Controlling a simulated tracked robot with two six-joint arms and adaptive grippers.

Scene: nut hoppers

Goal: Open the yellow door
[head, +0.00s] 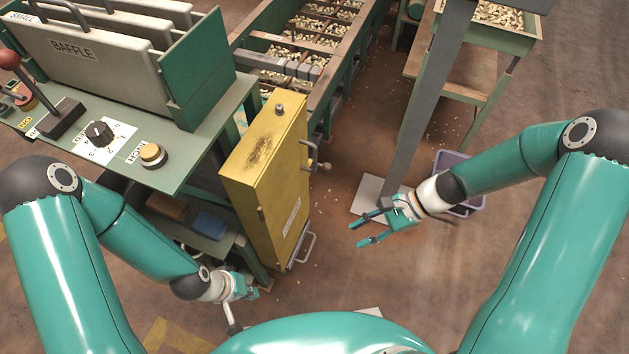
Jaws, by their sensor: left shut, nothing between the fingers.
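The yellow door (262,185) belongs to a yellow box-like cabinet in the middle of the head view. Its top is scuffed dark, and a pale label sits low on its face. A latch with a round knob (325,166) sticks out on its right side, and a metal bar handle (303,250) is near its lower end. I cannot tell whether the door is fully shut. My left gripper (252,289) is shut and empty, low and left of the door's bottom, apart from the handles. My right gripper (362,229) is open and empty, to the right of the door.
A green control bench (190,165) with baffle plates (85,58), a selector knob (99,133) and a yellow button (152,154) stands at the left. A grey post (420,110) rises behind my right gripper, near a purple bin (450,160). Nut trays (330,30) lie behind.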

